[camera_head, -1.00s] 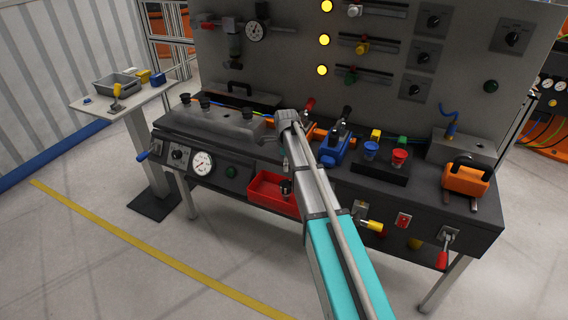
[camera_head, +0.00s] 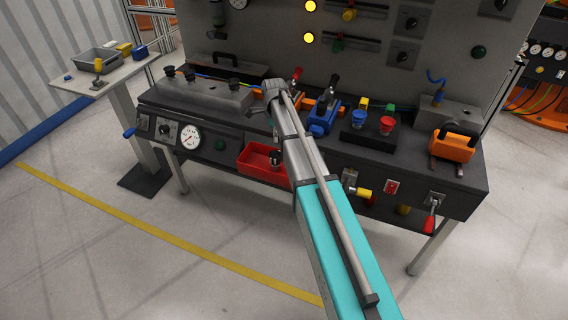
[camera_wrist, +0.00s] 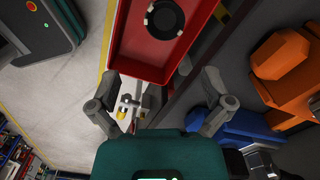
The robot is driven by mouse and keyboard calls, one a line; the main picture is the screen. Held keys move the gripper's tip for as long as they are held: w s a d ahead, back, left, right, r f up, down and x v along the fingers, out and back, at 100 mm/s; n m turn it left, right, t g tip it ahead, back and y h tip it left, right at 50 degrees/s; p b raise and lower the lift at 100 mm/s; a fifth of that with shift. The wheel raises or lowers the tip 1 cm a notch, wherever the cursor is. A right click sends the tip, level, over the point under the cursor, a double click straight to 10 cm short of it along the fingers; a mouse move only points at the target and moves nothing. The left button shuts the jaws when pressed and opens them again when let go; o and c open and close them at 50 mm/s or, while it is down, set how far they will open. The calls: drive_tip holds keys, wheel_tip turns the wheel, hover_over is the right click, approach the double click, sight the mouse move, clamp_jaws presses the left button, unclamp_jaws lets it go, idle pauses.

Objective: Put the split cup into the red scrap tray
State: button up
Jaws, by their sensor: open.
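The red scrap tray (camera_head: 252,172) hangs at the front of the dark bench in the head view. A black round cup (camera_head: 276,155) shows inside it. In the wrist view the tray (camera_wrist: 146,68) is at the top, with the black cup (camera_wrist: 165,18) in it, seen as a ring with small pale marks. I cannot make out a split. My gripper (camera_wrist: 160,82) is open, its fingers apart near the tray's near edge, and nothing shows between them.
Black cups (camera_head: 233,86) stand on a grey block (camera_head: 203,95) on the bench. An orange item (camera_head: 454,145) is at right. A side table (camera_head: 122,74) stands left; the floor in front is clear.

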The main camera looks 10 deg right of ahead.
drive_tip(key=s+n, duration=2)
drive_tip(key=s, duration=0.8)
drive_tip(key=shift+s+a, duration=0.35)
drive_tip(key=shift+a, duration=0.05)
